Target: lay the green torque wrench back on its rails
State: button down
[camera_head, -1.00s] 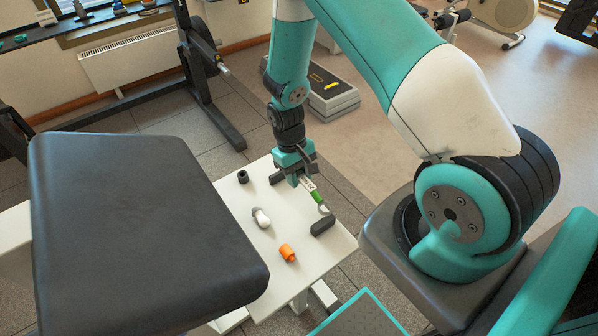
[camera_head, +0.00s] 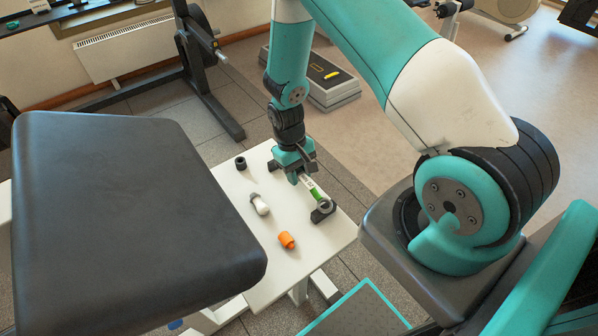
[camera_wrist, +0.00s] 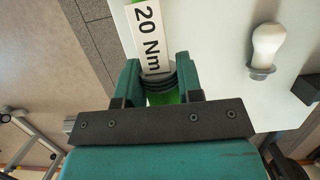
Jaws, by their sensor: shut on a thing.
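The green torque wrench (camera_head: 316,193) has a white label, which reads "20 Nm" in the wrist view (camera_wrist: 150,35). My gripper (camera_head: 302,177) is shut on it above the white table (camera_head: 285,265). In the wrist view my gripper's fingers (camera_wrist: 157,80) stand on both sides of a dark ribbed part of the wrench. The dark near rail (camera_head: 323,215) is under the wrench's head end in the head view; I cannot tell whether they touch. The other dark rail (camera_head: 273,166) shows beside my gripper, partly hidden.
A white bulb-shaped thing (camera_head: 260,205), an orange cylinder (camera_head: 287,240) and a black ring-like piece (camera_head: 240,163) stand on the table. A large black padded bench (camera_head: 130,220) stands close on the left. Bare tabletop lies between the small things.

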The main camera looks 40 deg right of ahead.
jog(key=shift+f, duration=0.4)
jog(key=c, duration=0.7)
grip_release()
jog(key=v, duration=1.7)
jog(key=shift+s+r, duration=0.1)
jog(key=shift+r, duration=0.2)
